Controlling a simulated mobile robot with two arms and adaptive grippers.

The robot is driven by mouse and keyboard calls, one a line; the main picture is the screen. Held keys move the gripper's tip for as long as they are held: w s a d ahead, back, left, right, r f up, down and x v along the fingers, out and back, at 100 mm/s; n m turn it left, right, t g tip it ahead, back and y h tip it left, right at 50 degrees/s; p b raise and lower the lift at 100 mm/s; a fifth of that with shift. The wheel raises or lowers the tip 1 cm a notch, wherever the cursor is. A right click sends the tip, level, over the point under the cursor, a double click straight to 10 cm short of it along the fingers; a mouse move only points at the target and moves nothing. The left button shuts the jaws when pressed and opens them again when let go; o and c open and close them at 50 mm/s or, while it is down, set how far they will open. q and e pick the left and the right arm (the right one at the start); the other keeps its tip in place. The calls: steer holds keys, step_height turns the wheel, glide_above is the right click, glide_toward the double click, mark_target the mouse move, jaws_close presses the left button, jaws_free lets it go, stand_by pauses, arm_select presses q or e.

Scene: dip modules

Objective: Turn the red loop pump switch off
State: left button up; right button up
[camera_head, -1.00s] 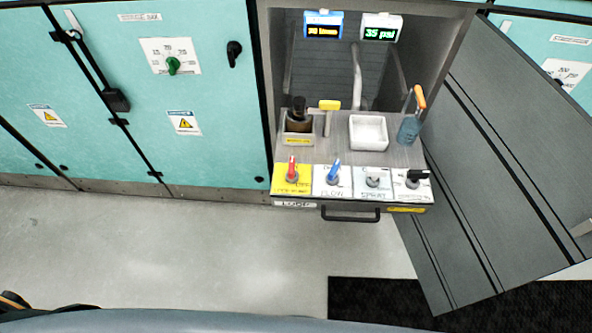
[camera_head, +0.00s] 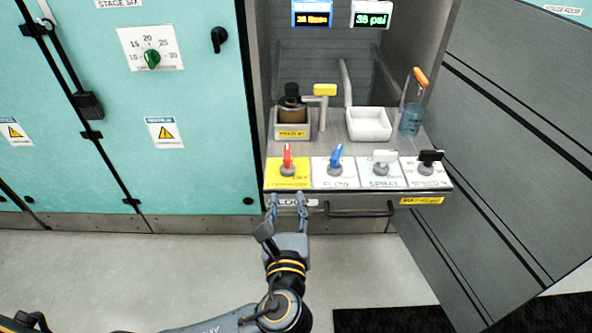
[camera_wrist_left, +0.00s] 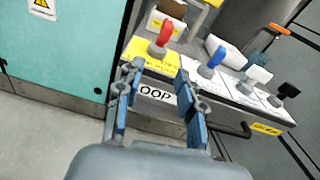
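The red switch (camera_head: 287,159) stands upright on a yellow label plate (camera_head: 273,172) at the left end of the switch row. In the left wrist view the red switch (camera_wrist_left: 165,34) is just beyond the fingers. My left gripper (camera_head: 287,198) is open and empty, in front of the panel's front edge and below the red switch, not touching it. In the wrist view its two fingers (camera_wrist_left: 157,80) are spread apart with the front label between them. My right gripper is not seen clearly in any view.
Right of the red switch stand a blue switch (camera_head: 336,158), a white switch (camera_head: 384,160) and a black switch (camera_head: 430,160). Behind them are a bottle in a holder (camera_head: 291,110), a yellow-handled tap (camera_head: 324,90) and a white basin (camera_head: 369,124). A drawer handle (camera_head: 360,210) sticks out in front.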

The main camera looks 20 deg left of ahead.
mark_target(287, 163)
arm_select(q)
steer(key=shift+m+t, duration=0.5)
steer(key=shift+m, duration=0.1)
steer(key=w, duration=0.1)
steer(key=w+r+b, duration=0.1)
steer(key=w+a+r, duration=0.1)
steer(key=shift+w+a+r, duration=0.1)
steer(key=shift+w+r, duration=0.15)
steer(key=shift+w, duration=0.15)
steer(key=b+x, duration=0.1)
steer(key=x, duration=0.7)
steer(key=shift+w+a+b, duration=0.15)
steer(key=shift+w+b, duration=0.15)
steer(key=shift+b, duration=0.05)
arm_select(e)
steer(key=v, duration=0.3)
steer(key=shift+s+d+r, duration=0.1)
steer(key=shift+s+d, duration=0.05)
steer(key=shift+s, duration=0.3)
arm_select(q)
jaws_close()
